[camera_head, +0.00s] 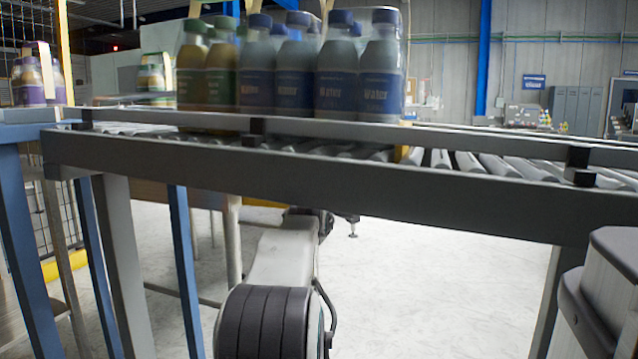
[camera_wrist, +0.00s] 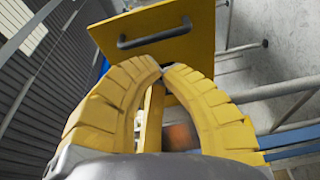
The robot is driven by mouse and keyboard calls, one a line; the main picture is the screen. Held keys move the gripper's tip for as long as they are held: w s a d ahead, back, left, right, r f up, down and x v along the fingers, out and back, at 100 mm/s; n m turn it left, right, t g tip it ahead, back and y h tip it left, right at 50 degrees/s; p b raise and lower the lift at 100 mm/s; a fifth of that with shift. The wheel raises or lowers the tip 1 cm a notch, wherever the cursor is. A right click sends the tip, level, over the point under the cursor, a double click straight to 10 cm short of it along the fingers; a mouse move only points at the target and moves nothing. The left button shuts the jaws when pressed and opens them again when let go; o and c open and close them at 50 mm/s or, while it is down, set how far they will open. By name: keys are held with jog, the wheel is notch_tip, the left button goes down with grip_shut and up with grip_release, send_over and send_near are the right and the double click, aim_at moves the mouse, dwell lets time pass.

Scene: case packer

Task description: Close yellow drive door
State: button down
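In the wrist view, a yellow door panel (camera_wrist: 200,42) with a dark bar handle (camera_wrist: 155,34) fills the top centre, just beyond my fingertips. My gripper (camera_wrist: 163,68) has two curved yellow fingers whose tips meet, or nearly meet, below the handle. I see nothing clearly held between them. The handle is apart from the tips in the picture; whether the tips touch the panel's lower edge I cannot tell. A narrow yellow strip (camera_wrist: 152,112) and a blurred orange-brown patch (camera_wrist: 180,136) show between the fingers. In the head view, my gripper is hidden behind the conveyor.
A roller conveyor (camera_head: 330,184) crosses the head view, above my arm. Packs of bottles (camera_head: 375,85) stand on it. Blue and grey legs (camera_head: 185,255) stand at the left. Pale floor (camera_head: 440,270) is open beneath. Blue and grey rails (camera_wrist: 290,88) run at the right of the wrist view.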

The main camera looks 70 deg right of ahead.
jog(key=p+x, duration=0.6)
jog(key=x, duration=0.5)
jog(key=shift+p, duration=0.35)
jog(key=shift+d, duration=0.1)
jog(key=shift+r, duration=0.1)
